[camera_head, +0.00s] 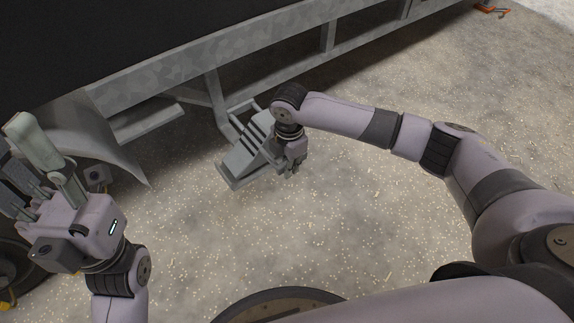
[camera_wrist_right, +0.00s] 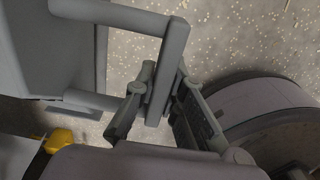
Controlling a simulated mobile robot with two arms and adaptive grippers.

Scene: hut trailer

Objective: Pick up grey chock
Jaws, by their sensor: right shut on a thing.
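The grey chock (camera_head: 248,160) is a ribbed wedge with a tubular handle, low beside the trailer's underside in the head view. My right gripper (camera_head: 293,168) is at its right side. In the right wrist view, the two fingers of my right gripper (camera_wrist_right: 155,115) are closed around a grey bar (camera_wrist_right: 174,50) of the chock's handle. The chock's broad grey body (camera_wrist_right: 70,50) fills the left of that view.
The grey metal trailer frame (camera_head: 185,65) runs diagonally above the chock, with a curved fender (camera_head: 110,150) and a dark wheel (camera_head: 12,265) at left. Speckled floor (camera_head: 230,235) is open in front. An orange object (camera_head: 492,9) lies far off at top right.

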